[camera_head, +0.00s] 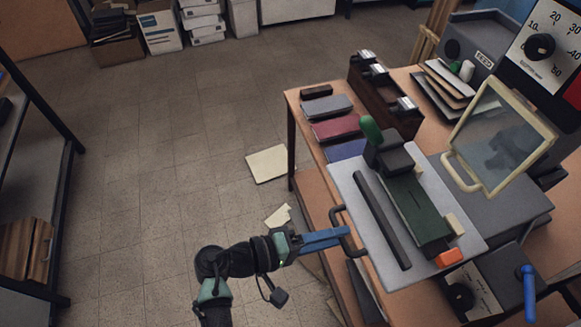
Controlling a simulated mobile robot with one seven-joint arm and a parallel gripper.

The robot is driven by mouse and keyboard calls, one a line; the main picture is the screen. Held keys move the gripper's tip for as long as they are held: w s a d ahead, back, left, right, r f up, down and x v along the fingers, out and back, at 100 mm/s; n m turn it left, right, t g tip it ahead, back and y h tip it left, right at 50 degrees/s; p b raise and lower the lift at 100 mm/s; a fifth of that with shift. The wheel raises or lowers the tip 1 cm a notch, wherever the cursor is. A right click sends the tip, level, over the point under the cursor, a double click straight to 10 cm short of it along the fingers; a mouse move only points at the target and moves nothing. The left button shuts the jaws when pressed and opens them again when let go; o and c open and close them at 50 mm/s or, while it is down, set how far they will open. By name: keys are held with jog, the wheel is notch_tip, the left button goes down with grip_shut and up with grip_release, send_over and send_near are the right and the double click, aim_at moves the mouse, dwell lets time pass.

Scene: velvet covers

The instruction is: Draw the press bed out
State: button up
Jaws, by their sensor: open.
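The press bed (349,184) is a light grey plate on the machine at the right. It carries a dark bar, a dark green cover piece (417,212), a black block with a green knob (371,129), and small cream and orange blocks. A dark handle (337,211) sticks out from its left edge. My gripper (345,236) comes in from the left, its blue fingers level and at the handle. The jaws are open; the far fingertips overlap the handle, and I cannot tell whether they touch it.
A hinged pale frame with a clear pane (502,137) stands raised behind the bed. Coloured covers (336,129) and a dark wooden rack (368,90) lie on the table. A blue lever (529,295) is at lower right. Open tiled floor lies left, with papers (268,164) on it.

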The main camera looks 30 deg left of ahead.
jog(key=b+v, duration=0.1)
jog(key=v, duration=1.2)
jog(key=shift+w+f, duration=0.1)
jog(key=w+r+m+y+p, duration=0.25)
jog(key=w+r+y, duration=0.35)
jog(key=w+r, duration=0.65)
jog(key=w+d+r+m+t+y, duration=0.1)
jog(key=w+r+m+t+y, duration=0.2)
jog(key=r, duration=0.5)
jog(key=w+d+r+t, duration=0.2)
jog(key=w+r, duration=0.3)
jog(key=r, duration=0.3)
jog(key=s+d+r+m+t, duration=0.1)
jog(key=s+d+r+t, duration=0.2)
jog(key=r, duration=0.8)
jog(key=s+d+r+m+t+y+p, duration=0.1)
jog(key=s+d+r+t, duration=0.3)
jog(key=r, duration=0.6)
jog(key=s+d+r+m+t+y+p, duration=0.1)
jog(key=s+d+r+t, duration=0.3)
jog(key=r, duration=0.7)
jog(key=shift+s+d+r, duration=0.2)
jog(key=shift+s+r, duration=0.15)
jog(key=shift+s, duration=0.6)
